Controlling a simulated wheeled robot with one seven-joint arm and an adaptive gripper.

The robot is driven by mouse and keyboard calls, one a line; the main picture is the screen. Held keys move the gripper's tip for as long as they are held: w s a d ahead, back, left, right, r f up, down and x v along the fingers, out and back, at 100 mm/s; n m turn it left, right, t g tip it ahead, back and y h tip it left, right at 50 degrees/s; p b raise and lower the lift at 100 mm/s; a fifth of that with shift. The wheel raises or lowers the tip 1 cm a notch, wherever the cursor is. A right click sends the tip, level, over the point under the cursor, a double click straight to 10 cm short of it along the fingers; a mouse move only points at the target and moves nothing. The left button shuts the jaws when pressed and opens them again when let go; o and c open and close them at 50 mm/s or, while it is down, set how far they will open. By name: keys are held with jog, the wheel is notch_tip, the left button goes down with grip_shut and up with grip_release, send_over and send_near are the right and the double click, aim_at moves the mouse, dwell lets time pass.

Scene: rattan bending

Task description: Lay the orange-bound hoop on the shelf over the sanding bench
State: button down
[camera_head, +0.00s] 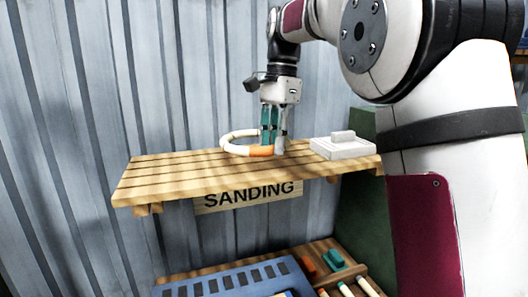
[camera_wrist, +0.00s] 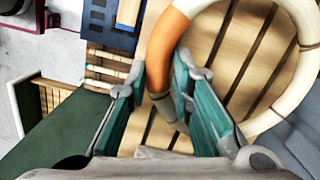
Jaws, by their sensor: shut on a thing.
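The hoop (camera_head: 231,148) is a cream ring with an orange binding (camera_head: 262,151) on its near right side. My gripper (camera_head: 272,150) points down over the slatted wooden shelf (camera_head: 150,181) and is shut on the hoop at its bound part. The hoop lies roughly level over the middle of the shelf; I cannot tell whether it touches the slats. In the wrist view the hoop (camera_wrist: 305,30) passes between the teal fingers of my gripper (camera_wrist: 160,72), with the shelf slats (camera_wrist: 233,60) beneath. The held stretch is partly hidden by the fingers.
A white box-like item (camera_head: 342,149) sits on the shelf's right end, close to my gripper. A SANDING sign (camera_head: 248,196) hangs below the shelf. Lower down, a bench holds a blue slotted tray (camera_head: 225,284) and small teal (camera_head: 334,259) and orange blocks. The shelf's left part is clear.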

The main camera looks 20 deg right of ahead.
aim_at(268, 167)
jog(key=shift+w+a+f, duration=0.1)
jog(key=shift+w, duration=0.85)
jog(key=shift+w+f, duration=0.15)
jog(key=shift+w, duration=0.05)
notch_tip(268, 167, down, 2)
jog(key=shift+s+f+p, duration=0.1)
jog(key=shift+s+p, duration=0.05)
jog(key=shift+p, duration=0.5)
jog(key=shift+f, duration=0.5)
jog(key=shift+f, duration=0.15)
jog(key=c, duration=1.4)
grip_release()
